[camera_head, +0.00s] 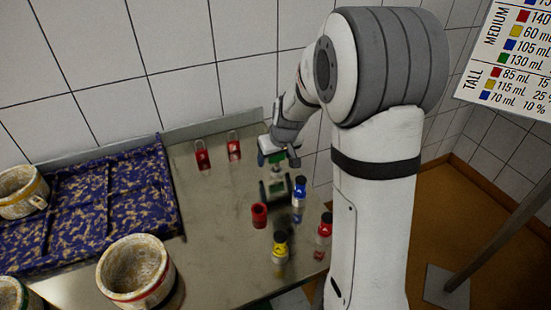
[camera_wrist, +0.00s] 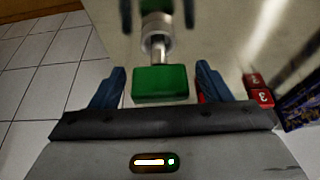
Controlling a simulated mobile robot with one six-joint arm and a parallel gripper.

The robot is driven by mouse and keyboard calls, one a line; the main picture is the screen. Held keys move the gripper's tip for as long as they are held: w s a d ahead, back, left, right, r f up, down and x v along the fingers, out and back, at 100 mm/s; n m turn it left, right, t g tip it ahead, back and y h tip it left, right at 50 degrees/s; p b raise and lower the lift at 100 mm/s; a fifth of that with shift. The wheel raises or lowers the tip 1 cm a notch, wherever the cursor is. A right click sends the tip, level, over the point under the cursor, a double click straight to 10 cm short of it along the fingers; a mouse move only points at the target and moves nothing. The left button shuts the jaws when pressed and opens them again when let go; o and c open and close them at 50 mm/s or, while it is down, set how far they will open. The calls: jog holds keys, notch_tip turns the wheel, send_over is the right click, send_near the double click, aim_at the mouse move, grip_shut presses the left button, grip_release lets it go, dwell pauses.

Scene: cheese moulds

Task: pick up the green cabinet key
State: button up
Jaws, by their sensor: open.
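The green cabinet key shows in the wrist view as a green block-shaped head (camera_wrist: 160,84) with a metal shaft running up the picture to a pale round part. My gripper (camera_wrist: 160,70) is open, its two blue fingers standing on either side of the green head with gaps on both sides. In the head view, my gripper (camera_head: 279,160) points down over the right part of the metal table, with a small green patch of the key (camera_head: 275,158) at its fingers. The key's lower end is blurred, and I cannot tell what it rests on.
A patterned blue tray (camera_head: 120,205) and several moulds (camera_head: 135,270) are left.

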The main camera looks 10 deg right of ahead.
jog(key=shift+c, duration=0.3)
jog(key=c, duration=1)
